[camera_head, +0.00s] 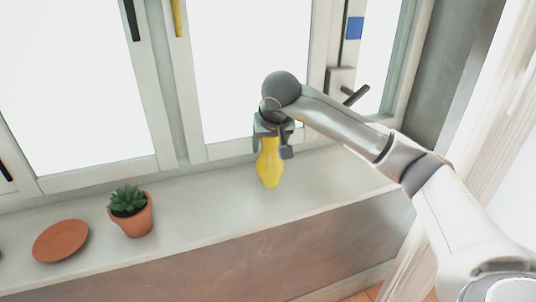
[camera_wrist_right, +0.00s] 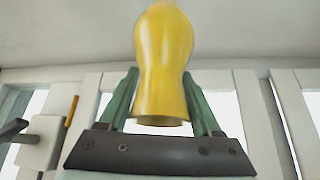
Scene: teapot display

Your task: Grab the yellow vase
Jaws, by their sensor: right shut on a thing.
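The yellow vase (camera_head: 269,167) is upright at the window sill in the head view, below my right gripper (camera_head: 270,146). The right gripper is shut on the upper part of the vase, with a finger on either side. In the right wrist view the vase (camera_wrist_right: 163,65) sits between the two green fingers of my right gripper (camera_wrist_right: 162,100). Whether the vase's base touches the sill cannot be told. My left gripper is not in view.
A potted succulent (camera_head: 136,219) and a terracotta saucer (camera_head: 60,241) stand on the sill (camera_head: 200,222) to the left. The window frame (camera_head: 163,110) and its handle (camera_head: 355,95) are close behind my right arm. The sill right of the vase is clear.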

